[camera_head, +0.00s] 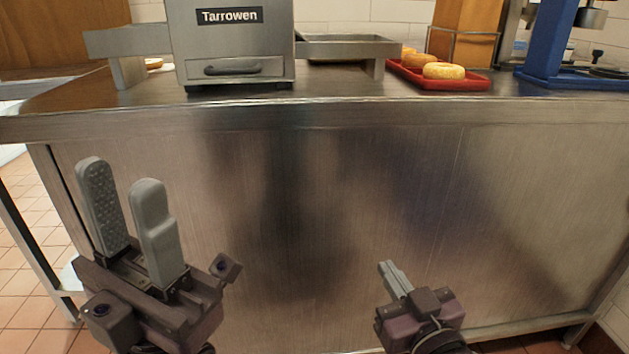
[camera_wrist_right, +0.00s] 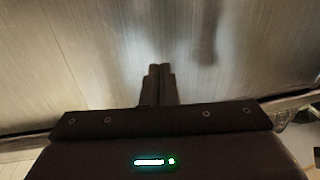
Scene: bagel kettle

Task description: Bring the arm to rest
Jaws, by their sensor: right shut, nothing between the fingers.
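My right gripper (camera_head: 394,277) is low at the right in the head view, in front of the steel counter's front panel (camera_head: 330,200). Its fingers are together and hold nothing. They also show shut in the right wrist view (camera_wrist_right: 158,72), with only the steel panel beyond them. My left gripper (camera_head: 122,175) stands at the lower left in the head view, fingers pointing up. Its two grey fingers are apart with nothing between them.
On the counter top (camera_head: 330,103) stand a steel machine labelled Tarrowen (camera_head: 232,50), a red tray (camera_head: 440,82) with bagels (camera_head: 443,71), and a blue stand (camera_head: 550,45). Both grippers are below the counter's edge. Tiled floor (camera_head: 25,230) shows at the left.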

